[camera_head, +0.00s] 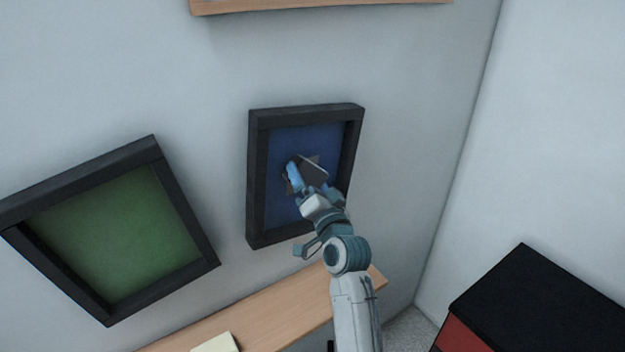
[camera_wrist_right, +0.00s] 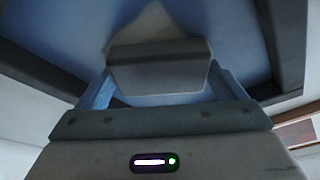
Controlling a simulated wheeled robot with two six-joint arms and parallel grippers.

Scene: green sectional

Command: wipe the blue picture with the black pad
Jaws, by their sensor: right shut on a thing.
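The blue picture (camera_head: 285,143) hangs on the wall in a black frame, near the middle of the head view. A light star-like shape shows on it, partly hidden by my gripper and the pad. My right gripper (camera_head: 304,178) is in front of the picture, shut on the black pad (camera_head: 314,168). In the right wrist view the pad (camera_wrist_right: 158,68) looks grey and sits between the two fingers, over the blue surface (camera_wrist_right: 75,35). Whether the pad touches the picture I cannot tell. My left gripper is not in view.
A green picture (camera_head: 115,235) in a black frame hangs tilted to the left. A wooden shelf (camera_head: 270,312) runs below, with a pale object (camera_head: 215,343) on it. A black and red box-like piece (camera_head: 545,300) stands at lower right. A wooden edge (camera_head: 320,6) is above.

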